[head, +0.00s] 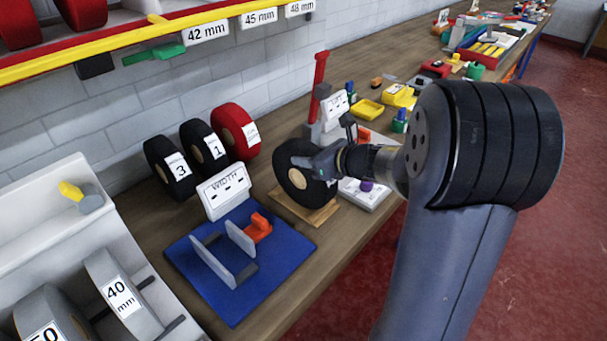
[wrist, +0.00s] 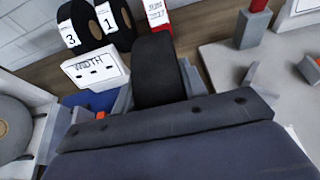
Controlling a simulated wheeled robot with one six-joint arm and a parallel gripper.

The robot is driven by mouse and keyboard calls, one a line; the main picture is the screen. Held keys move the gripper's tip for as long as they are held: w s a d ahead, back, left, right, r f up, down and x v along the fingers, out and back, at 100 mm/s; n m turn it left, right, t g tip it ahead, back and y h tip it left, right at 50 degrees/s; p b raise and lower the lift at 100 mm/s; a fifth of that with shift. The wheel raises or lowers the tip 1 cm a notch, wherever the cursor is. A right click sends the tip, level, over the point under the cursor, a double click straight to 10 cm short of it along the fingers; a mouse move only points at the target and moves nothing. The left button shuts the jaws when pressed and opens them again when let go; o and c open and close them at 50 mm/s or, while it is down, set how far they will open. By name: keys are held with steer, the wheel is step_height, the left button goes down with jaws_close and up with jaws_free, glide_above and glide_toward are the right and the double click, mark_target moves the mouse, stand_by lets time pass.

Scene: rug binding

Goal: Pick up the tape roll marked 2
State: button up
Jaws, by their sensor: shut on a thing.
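My gripper (head: 318,165) is shut on a black tape roll (head: 290,183) with a tan core. The roll is upright over a small wooden board (head: 318,217); I cannot tell whether it touches the board. No number shows on this roll. In the wrist view the held roll (wrist: 155,72) is edge-on between the two fingers (wrist: 157,92). Behind, against the wall, stand a black roll marked 3 (head: 163,166), a black roll marked 1 (head: 200,146) and a red roll (head: 233,130) whose label is too small to read.
A WIDTH sign (head: 224,190) and a blue mat (head: 200,292) with a grey and orange fixture are left of the held roll. A red-handled tool (head: 319,75) stands behind. Grey rolls, one marked 40 mm (head: 108,280), are at lower left. Small items crowd the bench beyond.

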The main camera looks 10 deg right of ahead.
jaws_close()
steer(key=shift+r, duration=0.1)
